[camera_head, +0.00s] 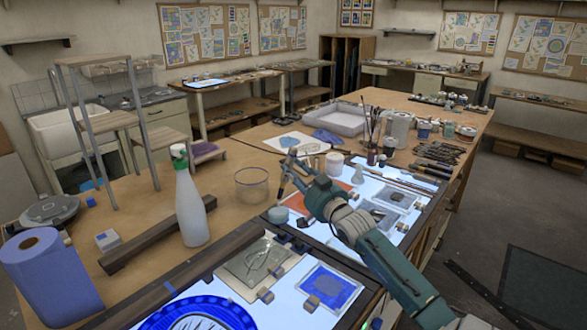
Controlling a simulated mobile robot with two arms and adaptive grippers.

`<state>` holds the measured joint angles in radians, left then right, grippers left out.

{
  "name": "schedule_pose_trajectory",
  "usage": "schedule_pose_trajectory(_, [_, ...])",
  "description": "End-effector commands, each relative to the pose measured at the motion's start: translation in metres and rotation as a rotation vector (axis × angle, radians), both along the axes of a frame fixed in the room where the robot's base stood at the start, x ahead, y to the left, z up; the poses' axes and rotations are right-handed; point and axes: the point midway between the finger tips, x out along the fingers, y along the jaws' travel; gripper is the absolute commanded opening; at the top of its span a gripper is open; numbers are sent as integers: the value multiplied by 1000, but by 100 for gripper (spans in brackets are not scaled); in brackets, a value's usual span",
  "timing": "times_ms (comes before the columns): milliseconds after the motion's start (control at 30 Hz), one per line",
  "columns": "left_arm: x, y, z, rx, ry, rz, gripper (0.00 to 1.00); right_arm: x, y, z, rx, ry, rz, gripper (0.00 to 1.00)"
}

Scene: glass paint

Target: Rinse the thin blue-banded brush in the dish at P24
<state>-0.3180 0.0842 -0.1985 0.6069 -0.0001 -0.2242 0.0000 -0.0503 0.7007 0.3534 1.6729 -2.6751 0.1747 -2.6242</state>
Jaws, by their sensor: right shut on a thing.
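My right gripper (291,168) reaches in from the lower right over the near end of the worktable and is shut on a thin dark brush (283,188). The brush points down below the fingers; its blue band is too small to make out. A clear round glass dish (251,186) stands on the wood just left of the gripper, apart from the brush. A small teal-topped pot (278,215) sits below the brush tip. I cannot read any place label, so I cannot tell which vessel is at P24. My left gripper is not in view.
A white spray bottle with a green cap (189,205) stands left of the dish. Lit panels with glass pieces (330,287) fill the front. Jars and upright brushes (371,130) stand behind the arm.

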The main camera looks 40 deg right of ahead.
Motion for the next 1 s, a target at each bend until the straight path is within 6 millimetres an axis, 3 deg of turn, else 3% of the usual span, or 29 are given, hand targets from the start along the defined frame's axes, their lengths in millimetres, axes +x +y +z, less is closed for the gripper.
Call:
schedule_pose_trajectory(133, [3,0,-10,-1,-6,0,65,0,0,-20,1,0,0,0])
schedule_pose_trajectory(267, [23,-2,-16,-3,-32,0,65,0,0,-36,1,1,-1,0])
schedule_pose_trajectory(433, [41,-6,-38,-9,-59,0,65,2,5,-55,1,-3,1,0])
schedule_pose_trajectory(633, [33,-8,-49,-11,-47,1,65,4,8,-62,-1,-2,0,0])
schedule_pose_trajectory(1000, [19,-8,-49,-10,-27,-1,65,4,9,-62,1,-1,0,0])
